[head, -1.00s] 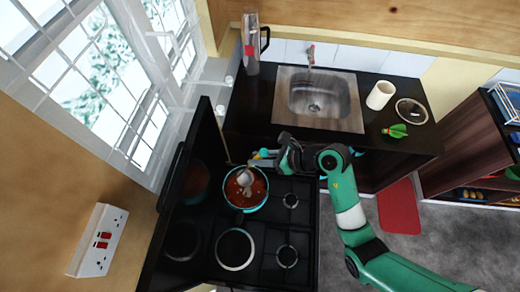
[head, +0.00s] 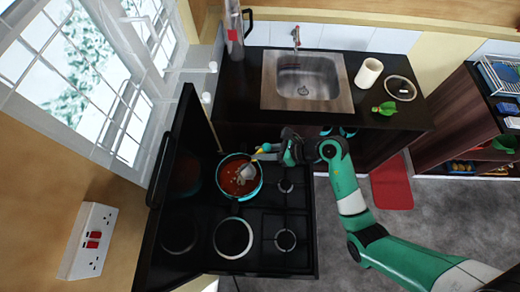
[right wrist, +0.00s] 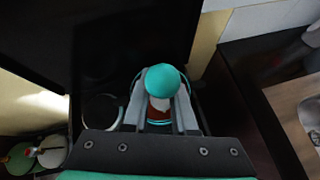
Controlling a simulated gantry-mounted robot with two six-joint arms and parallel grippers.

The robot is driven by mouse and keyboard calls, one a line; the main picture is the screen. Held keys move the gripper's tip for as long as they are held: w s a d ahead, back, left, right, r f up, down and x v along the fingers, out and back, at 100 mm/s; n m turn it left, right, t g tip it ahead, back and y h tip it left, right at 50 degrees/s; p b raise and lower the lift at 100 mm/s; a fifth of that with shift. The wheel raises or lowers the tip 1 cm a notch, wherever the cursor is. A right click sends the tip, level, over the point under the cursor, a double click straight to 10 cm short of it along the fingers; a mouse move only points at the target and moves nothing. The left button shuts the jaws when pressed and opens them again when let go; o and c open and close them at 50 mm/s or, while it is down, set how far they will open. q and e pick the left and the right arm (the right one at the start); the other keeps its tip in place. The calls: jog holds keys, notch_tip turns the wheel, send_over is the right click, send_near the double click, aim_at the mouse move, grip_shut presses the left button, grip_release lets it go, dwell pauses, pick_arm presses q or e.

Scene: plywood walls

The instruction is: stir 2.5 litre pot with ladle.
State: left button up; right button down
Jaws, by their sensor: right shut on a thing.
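The pot (head: 225,187) stands on the back burner of the black hob, nearest the sink. It has a teal rim and holds red-orange contents. The ladle (head: 247,172) has its grey bowl in the pot, right of the middle, and a yellowish part of its handle shows above the rim. My right gripper (head: 267,153) is shut on the ladle, at the pot's upper right side. In the right wrist view a round teal end, apparently the ladle's handle (right wrist: 162,80), sits between the fingers, and the pot is mostly hidden behind them. My left gripper is not in view.
The hob's raised black lid (head: 172,170) stands along the left. A front burner ring (head: 233,238) is empty. The sink (head: 306,85), white cup (head: 369,72) and a green object (head: 385,108) are on the counter behind. A tall clear container (head: 234,30) stands at the back.

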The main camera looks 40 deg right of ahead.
aim_at(251, 162)
jog(key=shift+w+a+f+b, duration=0.45)
jog(key=shift+f+b, duration=0.5)
jog(key=shift+f, duration=0.45)
jog(key=shift+w+a+f+b, duration=0.4)
jog(key=shift+f+b, duration=0.5)
jog(key=shift+f, duration=0.5)
jog(key=shift+w+a+f+b, duration=0.45)
jog(key=shift+f+b, duration=0.5)
jog(key=shift+f, duration=0.45)
jog(key=shift+s, duration=0.1)
